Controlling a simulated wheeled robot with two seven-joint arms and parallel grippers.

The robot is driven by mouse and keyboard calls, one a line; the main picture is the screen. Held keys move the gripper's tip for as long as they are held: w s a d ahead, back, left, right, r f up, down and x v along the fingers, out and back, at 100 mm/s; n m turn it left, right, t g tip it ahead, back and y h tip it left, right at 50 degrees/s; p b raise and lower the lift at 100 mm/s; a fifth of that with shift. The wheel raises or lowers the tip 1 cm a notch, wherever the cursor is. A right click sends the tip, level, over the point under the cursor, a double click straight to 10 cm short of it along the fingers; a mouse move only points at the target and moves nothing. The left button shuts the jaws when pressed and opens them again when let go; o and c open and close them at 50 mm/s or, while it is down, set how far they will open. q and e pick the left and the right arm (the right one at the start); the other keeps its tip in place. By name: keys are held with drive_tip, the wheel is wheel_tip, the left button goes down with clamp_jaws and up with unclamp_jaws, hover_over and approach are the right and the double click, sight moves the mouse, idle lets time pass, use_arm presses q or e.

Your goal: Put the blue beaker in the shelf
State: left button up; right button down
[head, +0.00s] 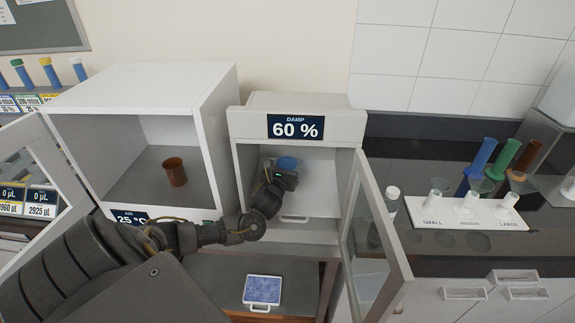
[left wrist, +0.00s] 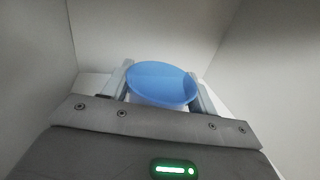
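The blue beaker (head: 287,163) is inside the open cabinet (head: 357,131) marked DAMP 60 %, upright near its back. My left gripper (head: 285,172) reaches into this cabinet from the front. In the left wrist view the beaker's round blue rim (left wrist: 162,84) sits between the two fingers (left wrist: 161,88), which lie close against its sides, so the gripper looks shut on it. The gripper hides the beaker's lower part, and I cannot tell whether its base touches the cabinet floor. My right gripper is not in view.
The cabinet's glass door (head: 366,240) stands open on the right. A white cabinet (head: 82,91) to the left holds a brown beaker (head: 174,172). A blue-topped scale (head: 262,290) lies below. At right, a rack (head: 467,216) and several colored cylinders (head: 480,157) stand on the dark counter.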

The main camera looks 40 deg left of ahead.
use_arm(q)
drive_tip(key=o, duration=0.4)
drive_tip(key=shift+r, duration=0.1)
drive_tip(key=b+v, duration=0.1)
drive_tip(key=v, duration=0.9)
drive_tip(key=shift+s+d+b, duration=0.15)
drive_tip(key=shift+s+b, duration=0.15)
drive_tip(key=shift+b, duration=0.05)
drive_tip(key=shift+s+d, duration=0.2)
drive_tip(key=shift+s, duration=0.4)
drive_tip(key=shift+d, duration=0.1)
